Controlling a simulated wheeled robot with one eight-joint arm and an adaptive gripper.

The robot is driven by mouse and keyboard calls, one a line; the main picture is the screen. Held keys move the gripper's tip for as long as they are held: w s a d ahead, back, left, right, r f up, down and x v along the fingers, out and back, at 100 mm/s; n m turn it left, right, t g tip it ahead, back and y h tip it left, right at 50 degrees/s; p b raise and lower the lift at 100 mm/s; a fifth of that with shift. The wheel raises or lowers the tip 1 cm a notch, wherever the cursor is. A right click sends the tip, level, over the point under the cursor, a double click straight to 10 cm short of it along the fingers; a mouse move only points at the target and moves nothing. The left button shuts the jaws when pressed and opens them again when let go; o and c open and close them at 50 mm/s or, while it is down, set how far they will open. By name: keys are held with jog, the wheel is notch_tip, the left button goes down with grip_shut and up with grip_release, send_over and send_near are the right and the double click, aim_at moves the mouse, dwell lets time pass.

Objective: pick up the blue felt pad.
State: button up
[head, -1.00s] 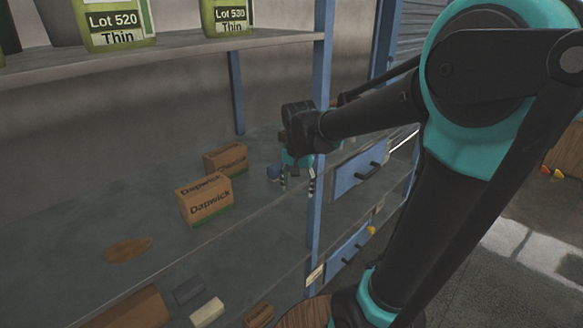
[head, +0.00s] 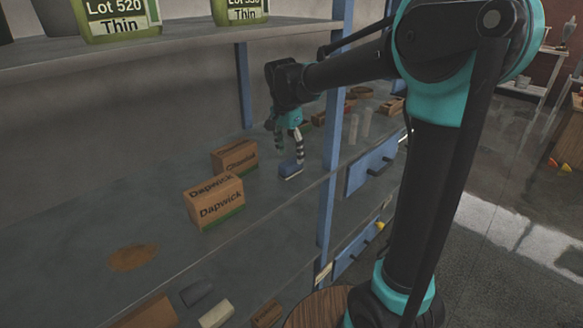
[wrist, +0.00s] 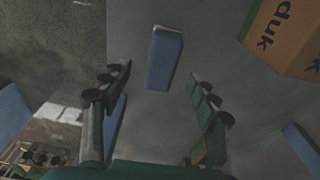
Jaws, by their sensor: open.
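The blue felt pad (head: 290,169) is a small blue block with a pale edge, lying on the grey shelf board right of the cartons. In the wrist view the pad (wrist: 163,58) lies ahead of my fingertips, roughly midway between them, with its long side pointing away. My gripper (head: 288,152) is open, its fingers pointing down just above or around the pad; the exact height gap is hard to tell. In the wrist view my gripper (wrist: 159,76) has its two fingers well apart with nothing between them.
Two Dapwick-type cartons, one in front (head: 214,203) and one behind (head: 235,157), stand left of the pad. A blue rack post (head: 331,150) rises close on the right. Upright pale pieces (head: 360,125) stand beyond it. An upper shelf (head: 180,44) holds green-labelled containers overhead.

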aim_at(291, 161)
jog(key=shift+w+d+f, duration=0.1)
jog(key=shift+w+f, duration=0.05)
jog(key=shift+f, duration=1.2)
jog(key=shift+w+d+f, duration=0.1)
jog(key=shift+w+f, duration=0.05)
jog(key=shift+f, duration=1.2)
jog(key=shift+f, duration=0.25)
jog(key=c, duration=1.3)
jog(key=shift+o, duration=0.2)
jog(key=shift+r, duration=0.1)
jog(key=shift+r, duration=0.5)
jog(key=r, duration=0.3)
jog(key=shift+s+d, duration=0.3)
jog(key=shift+s, duration=0.05)
jog(key=s+d, duration=1.2)
jog(key=shift+f, duration=0.1)
